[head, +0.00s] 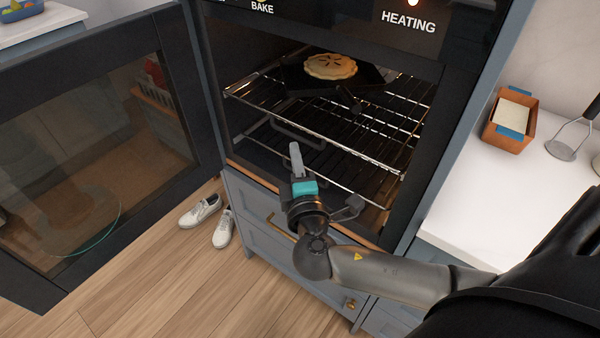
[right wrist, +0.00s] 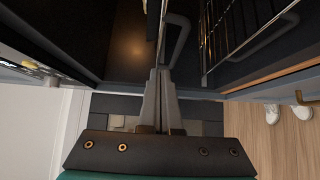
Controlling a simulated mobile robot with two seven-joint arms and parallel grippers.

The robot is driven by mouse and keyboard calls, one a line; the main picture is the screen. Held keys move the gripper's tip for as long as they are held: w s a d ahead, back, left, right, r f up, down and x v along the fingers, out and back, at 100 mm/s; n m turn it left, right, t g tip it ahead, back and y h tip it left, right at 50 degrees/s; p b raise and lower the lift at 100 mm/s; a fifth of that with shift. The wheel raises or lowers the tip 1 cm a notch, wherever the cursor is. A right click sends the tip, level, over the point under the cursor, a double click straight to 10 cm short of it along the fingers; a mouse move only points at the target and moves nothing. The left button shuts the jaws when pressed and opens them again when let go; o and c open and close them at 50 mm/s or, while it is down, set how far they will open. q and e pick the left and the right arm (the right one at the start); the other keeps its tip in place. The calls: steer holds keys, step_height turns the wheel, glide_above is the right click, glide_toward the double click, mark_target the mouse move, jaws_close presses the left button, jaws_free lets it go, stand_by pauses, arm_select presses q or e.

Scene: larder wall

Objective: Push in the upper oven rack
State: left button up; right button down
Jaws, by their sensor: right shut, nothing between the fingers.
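The upper oven rack (head: 318,136) is a wire shelf inside the open oven, its bright front bar slanting across the opening. A pie (head: 330,67) on a dark pan (head: 374,78) rests toward its back. The lower rack (head: 268,144) shows partly beneath. A grey loop (head: 297,137) hangs near the front; I cannot tell which rack it belongs to. My right gripper (head: 295,152) is shut and empty, pointing at the opening in front of the racks. In the right wrist view the shut fingers (right wrist: 161,75) are close to the loop (right wrist: 180,38); contact is unclear. My left gripper is not in view.
The oven door (head: 190,110) stands swung open at the left. A drawer front (head: 262,220) with a brass handle lies below the oven. A white counter (head: 490,200) with an orange container (head: 497,137) is at the right. Shoes (head: 222,230) stand on the floor.

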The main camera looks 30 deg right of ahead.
mark_target(308, 143)
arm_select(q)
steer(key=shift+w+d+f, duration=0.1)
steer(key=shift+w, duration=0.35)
arm_select(e)
steer(key=shift+w+d, duration=0.3)
steer(key=shift+d, duration=0.35)
steer(key=shift+w+d, duration=0.3)
steer(key=shift+d, duration=0.35)
steer(key=shift+w+d, duration=0.3)
steer(key=shift+d, duration=0.35)
